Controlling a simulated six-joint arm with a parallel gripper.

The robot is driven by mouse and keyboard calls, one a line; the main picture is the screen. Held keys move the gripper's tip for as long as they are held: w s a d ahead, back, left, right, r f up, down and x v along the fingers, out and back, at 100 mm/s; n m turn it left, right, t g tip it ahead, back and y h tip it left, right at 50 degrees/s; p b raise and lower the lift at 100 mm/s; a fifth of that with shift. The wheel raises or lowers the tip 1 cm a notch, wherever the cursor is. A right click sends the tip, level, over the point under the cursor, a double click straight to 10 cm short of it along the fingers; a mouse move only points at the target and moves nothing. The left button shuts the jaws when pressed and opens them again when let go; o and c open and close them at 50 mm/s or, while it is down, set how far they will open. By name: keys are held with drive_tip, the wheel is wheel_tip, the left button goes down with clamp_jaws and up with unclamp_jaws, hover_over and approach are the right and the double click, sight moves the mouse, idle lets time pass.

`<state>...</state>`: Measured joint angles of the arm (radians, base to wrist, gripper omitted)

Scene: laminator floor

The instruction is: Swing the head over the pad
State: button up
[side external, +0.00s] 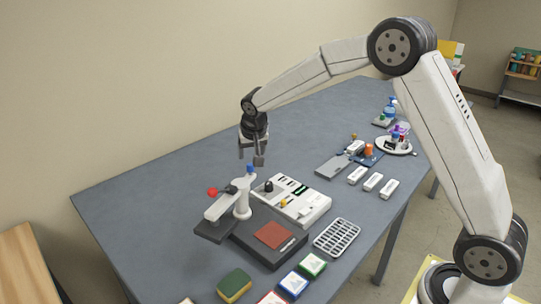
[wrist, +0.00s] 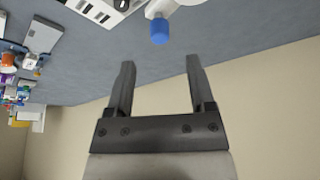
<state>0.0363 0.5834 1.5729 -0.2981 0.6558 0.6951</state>
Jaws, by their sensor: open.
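The press has a dark base (side external: 265,252) with a red-brown pad (side external: 274,235) on it. Its white arm (side external: 222,204) reaches left from a white post (side external: 242,208) and carries the dark flat head (side external: 213,231), which hangs left of the pad, not over it. A red knob (side external: 212,191) sits on the arm. A blue-capped handle (side external: 250,169) sticks out behind the post; its blue end (wrist: 159,32) shows in the wrist view. My gripper (side external: 252,160) is open and empty, apart from the blue cap. In the wrist view the cap lies beyond the open fingertips (wrist: 160,64).
A white panel (side external: 315,205) with slots stands right of the press, and a white grid rack (side external: 337,237) in front. A green-yellow sponge (side external: 235,285) and several small boxes line the front. White blocks and bottles stand farther right. The table's back left is clear.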

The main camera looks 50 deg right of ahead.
sight(250, 164)
drive_tip(key=shift+x, duration=2.65)
clamp_jaws()
